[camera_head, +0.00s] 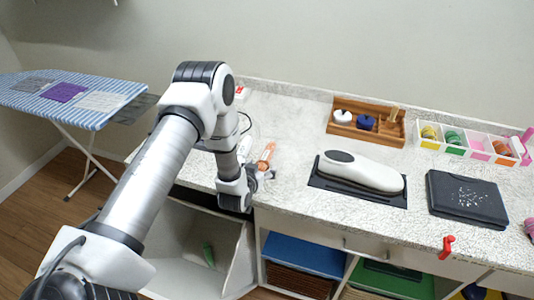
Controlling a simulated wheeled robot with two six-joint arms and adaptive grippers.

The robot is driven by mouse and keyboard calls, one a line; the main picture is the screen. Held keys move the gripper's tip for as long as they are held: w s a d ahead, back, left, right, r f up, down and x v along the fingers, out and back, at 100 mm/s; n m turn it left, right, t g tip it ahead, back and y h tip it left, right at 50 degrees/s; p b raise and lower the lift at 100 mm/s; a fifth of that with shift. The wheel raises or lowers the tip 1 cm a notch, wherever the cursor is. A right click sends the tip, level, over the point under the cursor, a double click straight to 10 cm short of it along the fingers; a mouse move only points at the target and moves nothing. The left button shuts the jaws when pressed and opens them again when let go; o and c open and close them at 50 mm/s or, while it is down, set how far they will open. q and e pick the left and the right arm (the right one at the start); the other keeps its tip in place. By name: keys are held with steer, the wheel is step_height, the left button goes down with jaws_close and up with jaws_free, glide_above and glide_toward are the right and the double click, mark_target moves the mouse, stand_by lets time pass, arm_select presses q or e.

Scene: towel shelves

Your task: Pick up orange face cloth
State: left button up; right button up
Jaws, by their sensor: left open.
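I cannot make out an orange face cloth in the head view. My left gripper (268,174) is open over the front edge of the speckled counter (300,105), with its fingers towards the right. A small orange and white object (266,154) lies on the counter just behind it; it does not look like a cloth. My left arm hides part of the counter and of the space below. My right gripper is not in view.
A striped ironing board (108,84) at the left bears flat cloths, one of them purple (65,92). On the counter are a wooden tray (340,105), a white iron-like device (360,173), a black case (467,198) and a colourful divided box (478,143). Open shelves lie below.

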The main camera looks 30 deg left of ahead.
arm_select(q)
steer(key=shift+w+a+f, duration=0.1)
steer(key=shift+w+f, duration=0.1)
steer(key=shift+w, duration=0.15)
steer(key=shift+s+r, duration=0.1)
steer(key=shift+s, duration=0.05)
steer(key=shift+c, duration=0.3)
steer(key=shift+s, duration=0.1)
steer(key=c, duration=1.2)
steer(key=shift+o, duration=0.2)
steer(key=shift+r, duration=0.1)
